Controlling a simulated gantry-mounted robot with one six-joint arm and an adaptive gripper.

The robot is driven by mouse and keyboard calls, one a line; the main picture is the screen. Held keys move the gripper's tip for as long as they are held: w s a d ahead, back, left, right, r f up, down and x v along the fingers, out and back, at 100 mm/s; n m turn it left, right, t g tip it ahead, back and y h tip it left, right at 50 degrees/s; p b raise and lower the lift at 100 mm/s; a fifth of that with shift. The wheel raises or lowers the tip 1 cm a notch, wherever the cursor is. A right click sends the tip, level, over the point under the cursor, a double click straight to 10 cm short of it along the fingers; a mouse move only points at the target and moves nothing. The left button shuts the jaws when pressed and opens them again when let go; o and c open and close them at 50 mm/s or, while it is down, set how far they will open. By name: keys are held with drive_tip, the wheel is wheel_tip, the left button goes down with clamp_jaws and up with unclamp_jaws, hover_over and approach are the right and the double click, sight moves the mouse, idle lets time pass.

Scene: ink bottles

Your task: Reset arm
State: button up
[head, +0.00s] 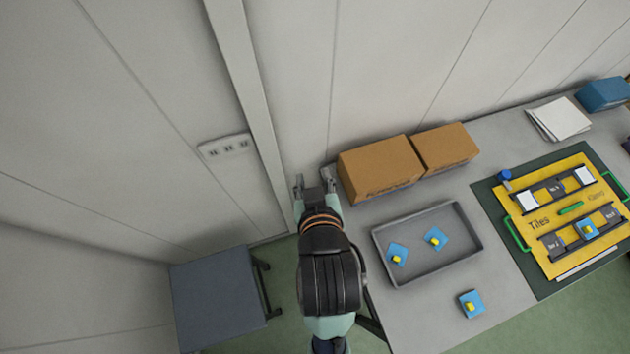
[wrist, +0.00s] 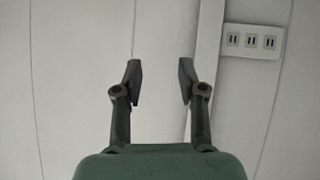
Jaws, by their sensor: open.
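My gripper (head: 314,186) is open and empty, off the left end of the table and left of the cardboard boxes. In the wrist view the two fingers of my gripper (wrist: 160,82) stand apart with only the wall between and behind them. My arm reaches up from the bottom of the head view toward the wall. No object touches the fingers in either view.
A grey tray (head: 476,247) holds two blue tiles with yellow knobs. Another such tile (head: 471,304) lies on the table (head: 415,320). Two cardboard boxes (head: 380,168) stand behind. A yellow board (head: 540,228) lies right. A grey stool (head: 215,295) stands left. Sockets (head: 226,147) are on the wall.

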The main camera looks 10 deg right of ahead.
drive_tip(key=shift+m+t+y, duration=0.4)
drive_tip(key=shift+t, duration=0.3)
drive_tip(key=a+r, duration=0.1)
drive_tip(key=s+a+r, duration=0.1)
drive_tip(key=a+r, duration=0.1)
drive_tip(key=a, duration=0.1)
drive_tip(key=shift+s+r, duration=0.15)
drive_tip(key=shift+s, duration=0.2)
wheel_tip(320, 180, up, 20)
drive_tip(key=p, duration=2)
drive_tip(key=shift+r, duration=0.15)
